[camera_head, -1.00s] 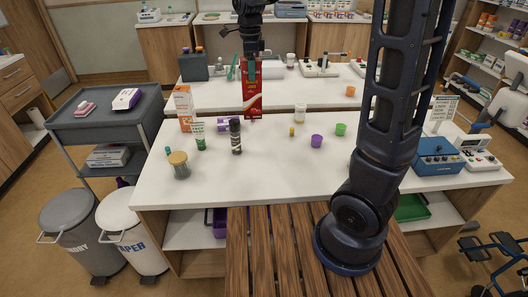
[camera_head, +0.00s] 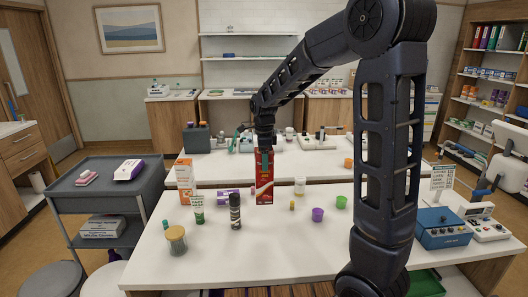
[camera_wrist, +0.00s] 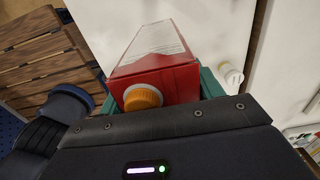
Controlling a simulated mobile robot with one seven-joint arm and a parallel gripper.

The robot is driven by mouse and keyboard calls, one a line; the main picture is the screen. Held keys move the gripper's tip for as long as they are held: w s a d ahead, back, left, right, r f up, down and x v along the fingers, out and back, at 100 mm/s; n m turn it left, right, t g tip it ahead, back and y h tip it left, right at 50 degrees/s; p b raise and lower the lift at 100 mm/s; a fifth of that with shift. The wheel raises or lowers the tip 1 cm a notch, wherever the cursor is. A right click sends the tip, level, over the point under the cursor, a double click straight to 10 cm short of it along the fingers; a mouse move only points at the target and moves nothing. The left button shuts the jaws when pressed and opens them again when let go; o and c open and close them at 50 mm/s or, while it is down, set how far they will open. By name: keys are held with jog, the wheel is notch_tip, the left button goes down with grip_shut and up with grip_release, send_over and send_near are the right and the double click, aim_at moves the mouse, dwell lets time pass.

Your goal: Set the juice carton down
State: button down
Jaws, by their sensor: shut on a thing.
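The juice carton (camera_head: 264,190) is red and upright in the head view, over the white table (camera_head: 285,232). In the wrist view the carton (camera_wrist: 155,65) shows its red top and an orange cap. My gripper (camera_head: 264,158) is shut on the carton's upper part from above, with teal fingers on its sides. The carton's base appears at or very near the tabletop; I cannot tell whether it touches.
Close by stand an orange box (camera_head: 185,181), a green tube (camera_head: 198,209), a dark spray can (camera_head: 235,210) and a jar (camera_head: 176,240). A white cup (camera_head: 299,186), purple cup (camera_head: 318,214) and green cup (camera_head: 341,202) stand to the right. The front middle is clear.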

aim_at(264, 189)
notch_tip(264, 189, down, 13)
jog(key=shift+f, duration=0.1)
dwell(0.7)
jog(key=shift+f, duration=0.1)
jog(key=shift+c, duration=1.4)
grip_release()
